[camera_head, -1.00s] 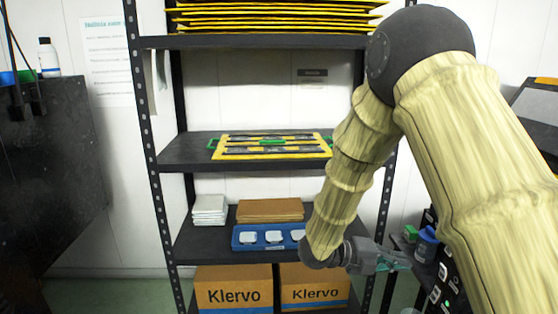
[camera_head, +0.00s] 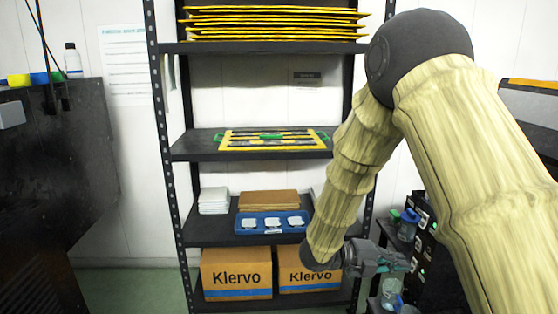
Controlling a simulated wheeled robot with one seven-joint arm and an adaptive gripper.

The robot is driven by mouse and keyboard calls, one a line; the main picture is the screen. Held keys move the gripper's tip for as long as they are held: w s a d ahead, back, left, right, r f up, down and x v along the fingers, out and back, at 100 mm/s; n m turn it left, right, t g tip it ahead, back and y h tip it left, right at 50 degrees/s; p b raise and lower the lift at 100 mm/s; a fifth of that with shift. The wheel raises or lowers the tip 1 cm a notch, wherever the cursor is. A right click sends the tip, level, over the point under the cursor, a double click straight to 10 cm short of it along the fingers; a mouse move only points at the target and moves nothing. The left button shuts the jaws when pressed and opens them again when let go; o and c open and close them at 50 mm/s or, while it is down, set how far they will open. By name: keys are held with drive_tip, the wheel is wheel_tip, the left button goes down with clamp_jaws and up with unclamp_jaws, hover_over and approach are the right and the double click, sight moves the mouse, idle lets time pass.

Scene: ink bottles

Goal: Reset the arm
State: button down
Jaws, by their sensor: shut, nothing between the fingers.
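My gripper (camera_head: 393,263) is at the lower right, at the end of my sleeved arm, which reaches down across the right side of the view. It is shut and empty, held in front of the right side of the shelf rack. Its fingers point to the right, towards a dark cart with bottles. No ink bottle is in its fingers.
A black shelf rack (camera_head: 200,150) holds yellow trays (camera_head: 270,22), a yellow frame (camera_head: 272,140), a blue tray (camera_head: 272,223) and Klervo boxes (camera_head: 236,273). Small bottles (camera_head: 408,224) stand at the right. A dark cabinet (camera_head: 60,180) is at the left. Floor (camera_head: 130,290) shows between.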

wheel_tip(320, 180, down, 19)
drive_tip(key=d+n+t+y+b, duration=0.25)
drive_tip(key=n+t, duration=0.25)
drive_tip(key=n, duration=0.7)
drive_tip(key=s+a+f+n+g+y+b, duration=0.1)
drive_tip(key=s+a+f+n+y+b, duration=0.15)
drive_tip(key=s+f+n, duration=0.4)
drive_tip(key=s+a+f+n+g+y+b, duration=0.15)
drive_tip(key=s+f+n+y, duration=0.25)
drive_tip(key=s+f, duration=0.6)
drive_tip(key=s+a+f+n+y+b, duration=0.25)
drive_tip(key=s+f+n, duration=0.35)
drive_tip(key=f, duration=0.6)
drive_tip(key=s+a+f+n+g+y, duration=0.2)
drive_tip(key=s+n, duration=0.1)
drive_tip(key=s, duration=0.5)
drive_tip(key=s+a+f+n+g+y, duration=0.2)
drive_tip(key=s+n, duration=0.1)
drive_tip(key=s, duration=0.4)
wheel_tip(320, 180, up, 24)
drive_tip(key=p, duration=2.3)
drive_tip(key=shift+d, duration=0.15)
drive_tip(key=shift+f, duration=0.1)
